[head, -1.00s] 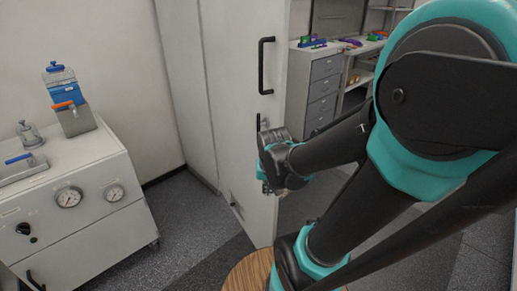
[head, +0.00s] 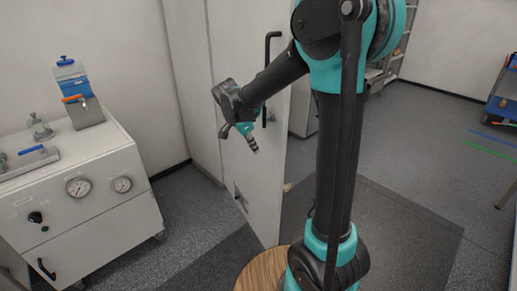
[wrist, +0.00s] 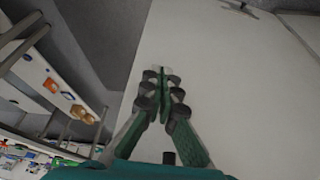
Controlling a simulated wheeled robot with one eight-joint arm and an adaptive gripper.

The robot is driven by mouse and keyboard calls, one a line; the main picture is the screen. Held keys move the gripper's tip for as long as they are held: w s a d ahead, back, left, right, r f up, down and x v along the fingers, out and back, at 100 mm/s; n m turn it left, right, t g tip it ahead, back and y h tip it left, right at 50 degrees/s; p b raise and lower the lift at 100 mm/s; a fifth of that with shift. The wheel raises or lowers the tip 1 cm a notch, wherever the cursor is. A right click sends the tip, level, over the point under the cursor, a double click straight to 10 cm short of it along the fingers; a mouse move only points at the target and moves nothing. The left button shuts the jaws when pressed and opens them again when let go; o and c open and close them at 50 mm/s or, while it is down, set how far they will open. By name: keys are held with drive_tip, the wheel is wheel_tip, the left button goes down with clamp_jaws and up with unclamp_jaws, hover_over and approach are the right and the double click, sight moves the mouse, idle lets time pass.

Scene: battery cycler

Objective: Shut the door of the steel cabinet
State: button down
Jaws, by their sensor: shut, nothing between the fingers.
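The steel cabinet's door (head: 232,160) is a tall pale panel standing ajar in the middle of the head view. A long black handle (head: 267,75) is on it, partly hidden by my arm. My gripper (head: 254,147) is in front of the door's face, below the handle, with its fingers pointing down and right. In the wrist view, my gripper (wrist: 163,82) has its green fingers together with nothing between them. A broad pale panel, apparently the door (wrist: 215,70), lies beyond them. I cannot tell whether the fingers touch it.
A white bench unit (head: 85,205) with gauges stands at left, carrying a blue-lidded bottle (head: 72,78). A round wooden top (head: 262,270) is below the door. Grey floor (head: 420,210) is open at right. A blue cart (head: 503,100) stands at the far right edge.

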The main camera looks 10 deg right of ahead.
sight(269, 157)
drive_tip(key=shift+w+d+f, duration=0.4)
drive_tip(key=shift+d+f, duration=0.65)
drive_tip(key=shift+f, duration=0.1)
drive_tip(key=shift+w+d+f, duration=0.4)
drive_tip(key=shift+d+f, duration=0.7)
drive_tip(key=shift+f, duration=0.1)
drive_tip(key=shift+w+d+f, duration=0.4)
drive_tip(key=shift+d+f, duration=0.65)
drive_tip(key=shift+f, duration=0.1)
